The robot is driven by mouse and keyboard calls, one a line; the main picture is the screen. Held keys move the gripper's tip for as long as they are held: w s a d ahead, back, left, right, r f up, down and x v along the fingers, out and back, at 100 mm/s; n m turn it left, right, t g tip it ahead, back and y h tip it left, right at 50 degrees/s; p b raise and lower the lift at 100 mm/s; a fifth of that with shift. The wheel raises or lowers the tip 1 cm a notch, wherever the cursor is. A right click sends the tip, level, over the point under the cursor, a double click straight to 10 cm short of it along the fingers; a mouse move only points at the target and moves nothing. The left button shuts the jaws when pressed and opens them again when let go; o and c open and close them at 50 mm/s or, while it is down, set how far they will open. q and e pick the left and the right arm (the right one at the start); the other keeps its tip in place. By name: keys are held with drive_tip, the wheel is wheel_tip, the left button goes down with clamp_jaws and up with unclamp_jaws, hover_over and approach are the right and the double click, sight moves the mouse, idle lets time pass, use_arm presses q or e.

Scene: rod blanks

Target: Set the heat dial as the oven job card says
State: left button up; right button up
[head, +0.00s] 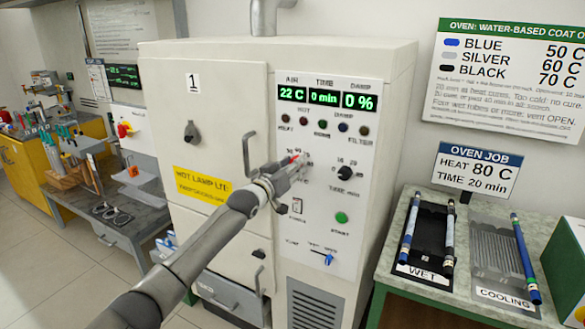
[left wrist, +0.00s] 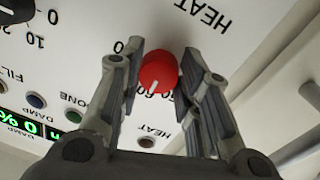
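The red heat dial (left wrist: 158,72) shows in the left wrist view, beside the word HEAT. Its white mark points down-left in that picture, toward printed numbers around 60, partly hidden. My left gripper (head: 298,166) is at the oven panel (head: 359,200), with its two fingers (left wrist: 161,68) on either side of the dial. The fingers sit very close to the dial; whether they touch it is unclear. My right gripper is not in view.
A black time dial (head: 345,172) is right of the gripper, with a green start button (head: 341,217) below it. The display (head: 327,98) reads 22 C, 0 min, 0 %. A bench (head: 396,296) holds wet (head: 424,270) and cooling (head: 500,294) racks with rods.

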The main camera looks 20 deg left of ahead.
use_arm(q)
drive_tip(key=shift+c, duration=0.9)
drive_tip(key=shift+m, duration=0.4)
drive_tip(key=m+p, duration=0.2)
drive_tip(key=m, duration=0.6)
drive_tip(key=m+y+p, duration=0.1)
drive_tip(key=m+p, duration=0.2)
drive_tip(key=m, duration=0.5)
drive_tip(key=shift+a+r+g+p, duration=0.2)
drive_tip(key=shift+g+p, duration=0.1)
drive_tip(key=shift+g, duration=0.1)
drive_tip(key=shift+m, duration=0.4)
drive_tip(key=o, duration=1)
